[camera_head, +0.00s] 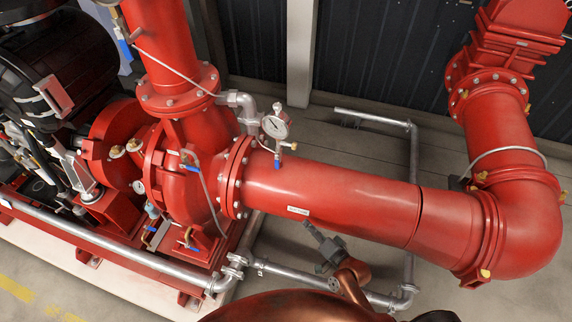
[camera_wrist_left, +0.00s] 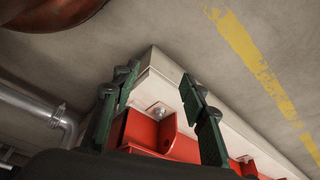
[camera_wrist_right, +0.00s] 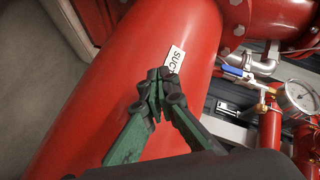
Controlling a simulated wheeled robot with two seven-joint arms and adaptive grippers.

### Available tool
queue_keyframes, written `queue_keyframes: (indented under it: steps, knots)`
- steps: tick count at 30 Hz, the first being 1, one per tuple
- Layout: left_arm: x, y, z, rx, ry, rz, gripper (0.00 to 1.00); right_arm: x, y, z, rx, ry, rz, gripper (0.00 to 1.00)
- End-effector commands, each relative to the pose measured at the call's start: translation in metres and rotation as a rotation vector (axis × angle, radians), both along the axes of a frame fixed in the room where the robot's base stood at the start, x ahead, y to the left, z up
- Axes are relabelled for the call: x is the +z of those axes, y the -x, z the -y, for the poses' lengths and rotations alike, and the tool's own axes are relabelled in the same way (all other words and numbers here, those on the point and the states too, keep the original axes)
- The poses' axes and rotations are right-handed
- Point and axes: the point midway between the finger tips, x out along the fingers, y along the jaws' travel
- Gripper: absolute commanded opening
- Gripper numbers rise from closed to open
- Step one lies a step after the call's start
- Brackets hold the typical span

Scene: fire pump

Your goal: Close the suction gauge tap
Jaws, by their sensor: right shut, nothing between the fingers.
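The suction gauge (camera_head: 275,126) is a round white dial above the horizontal red suction pipe (camera_head: 330,197). Below it is its small tap with a blue handle (camera_head: 278,164), near the pipe flange. In the right wrist view the gauge (camera_wrist_right: 300,96) is at the right edge and the blue handle (camera_wrist_right: 233,71) lies left of it. My right gripper (camera_head: 309,227) is shut and empty, in front of the pipe, apart from the tap. In its wrist view the fingertips (camera_wrist_right: 158,75) meet over the pipe by the white label. My left gripper (camera_wrist_left: 158,76) is open and empty, away from the tap.
A red pump casing (camera_head: 185,185) with another blue-handled valve (camera_head: 189,167) stands left of the flange. A grey pipe (camera_head: 412,200) runs behind and below the suction pipe. The left wrist view shows a red bracket (camera_wrist_left: 150,130) on a pale plinth and floor with a yellow stripe.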

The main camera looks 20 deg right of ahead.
Motion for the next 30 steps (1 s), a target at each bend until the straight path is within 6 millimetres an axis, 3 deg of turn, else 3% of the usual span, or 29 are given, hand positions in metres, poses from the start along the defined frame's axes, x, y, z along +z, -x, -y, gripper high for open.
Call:
queue_keyframes:
  steps: [1,3,9,15,30]
  knots:
    - [0.021,0.01,-0.002,0.005,-0.005,-0.031,0.4,0.042,-0.009,-0.001,-0.009,-0.048,0.014,0.0]
    - [0.021,0.037,-0.005,0.008,-0.011,-0.086,0.4,0.072,-0.022,-0.002,-0.03,-0.146,0.028,0.0]
    - [-0.001,0.11,-0.009,0.001,-0.017,-0.176,0.4,0.111,-0.054,0.008,-0.127,-0.436,0.097,0.0]
    - [-0.005,0.14,-0.012,-0.003,-0.021,-0.208,0.4,0.125,-0.065,0.015,-0.166,-0.552,0.125,0.0]
    - [-0.006,0.142,-0.012,-0.003,-0.021,-0.209,0.4,0.125,-0.074,0.013,-0.169,-0.559,0.128,0.0]
